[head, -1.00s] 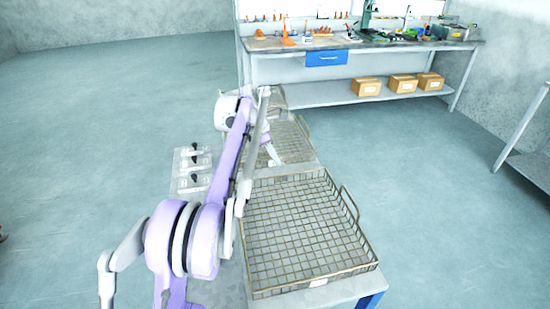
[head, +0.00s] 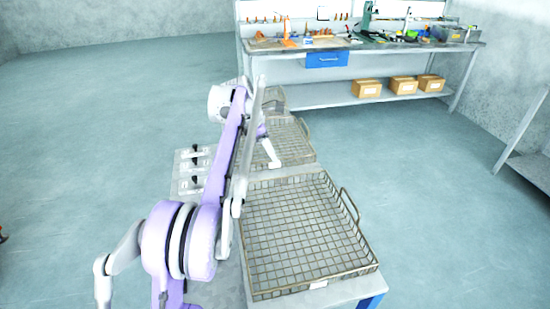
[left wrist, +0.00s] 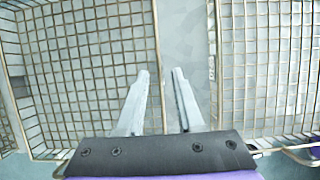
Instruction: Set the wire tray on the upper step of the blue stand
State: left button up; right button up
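A wire tray (head: 300,235), rectangular with brownish wire mesh and a loop handle at its right, sits on the near grey top of a stand with a blue leg (head: 371,301). A second wire tray (head: 290,135) lies behind it, partly hidden by my left arm. My left gripper (head: 268,154) is over the second tray, mostly hidden behind its own arm. In the left wrist view, my left gripper (left wrist: 162,72) is open and empty, with one tray's rim running between its fingers. Another tray's mesh (left wrist: 270,70) is at the right. My right gripper is not in view.
A grey plate with several black-handled clamps (head: 193,168) is left of the trays. A workbench (head: 400,48) with tools stands at the back, with cardboard boxes (head: 403,85) on its shelf. Another table (head: 530,165) is at the right edge. The floor around is clear.

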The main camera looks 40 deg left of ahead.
pick_arm(q)
jog(key=p+v, duration=0.1)
jog(key=v, duration=0.7)
jog(key=shift+r, duration=0.3)
jog(key=shift+s+a, duration=0.1)
jog(key=shift+s, duration=0.05)
